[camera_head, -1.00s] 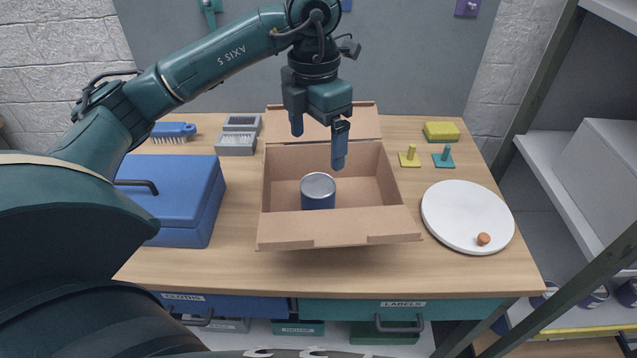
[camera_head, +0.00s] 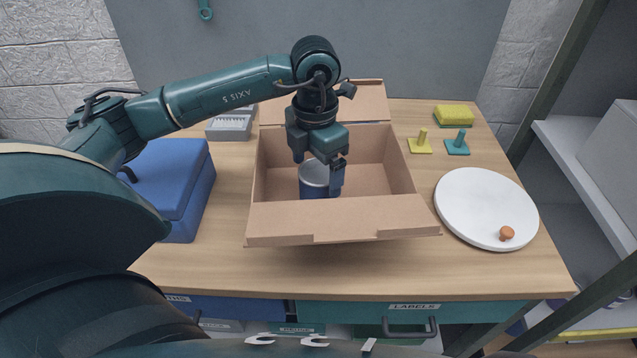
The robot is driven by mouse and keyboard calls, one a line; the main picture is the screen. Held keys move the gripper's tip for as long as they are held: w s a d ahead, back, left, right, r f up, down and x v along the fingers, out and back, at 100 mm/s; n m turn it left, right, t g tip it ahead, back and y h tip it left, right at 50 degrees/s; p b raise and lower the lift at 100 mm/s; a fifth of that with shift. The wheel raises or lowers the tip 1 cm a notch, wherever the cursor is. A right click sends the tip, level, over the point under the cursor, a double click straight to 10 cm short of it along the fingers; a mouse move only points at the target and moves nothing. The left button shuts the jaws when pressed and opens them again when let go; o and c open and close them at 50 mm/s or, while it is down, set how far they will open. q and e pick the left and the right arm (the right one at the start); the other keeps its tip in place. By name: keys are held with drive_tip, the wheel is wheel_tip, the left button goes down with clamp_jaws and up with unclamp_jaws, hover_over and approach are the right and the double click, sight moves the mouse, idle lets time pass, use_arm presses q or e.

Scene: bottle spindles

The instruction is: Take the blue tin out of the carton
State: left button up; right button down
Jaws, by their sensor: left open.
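The blue tin (camera_head: 314,181) stands upright inside the open cardboard carton (camera_head: 285,221), toward its left side. Its silvery top is partly hidden by my gripper. My left gripper (camera_head: 317,171) points down into the carton at the tin, with its fingers apart. One finger is in front of the tin's right side, and the other is by its upper left. I cannot tell whether the fingers touch the tin. My right gripper is not in view.
A blue box (camera_head: 177,185) stands left of the carton, and grey trays (camera_head: 229,128) lie behind it. A white round board (camera_head: 486,207) with an orange-brown knob (camera_head: 506,233) lies at right. Yellow (camera_head: 420,143) and teal (camera_head: 457,145) spindles and a yellow sponge (camera_head: 455,115) are at back right.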

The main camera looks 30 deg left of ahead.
use_arm(q)
drive_tip(key=f, duration=0.4)
drive_tip(key=shift+d+f, duration=0.2)
drive_tip(key=shift+f, duration=0.15)
drive_tip(key=shift+w+r, duration=0.1)
drive_tip(key=c, duration=1.3)
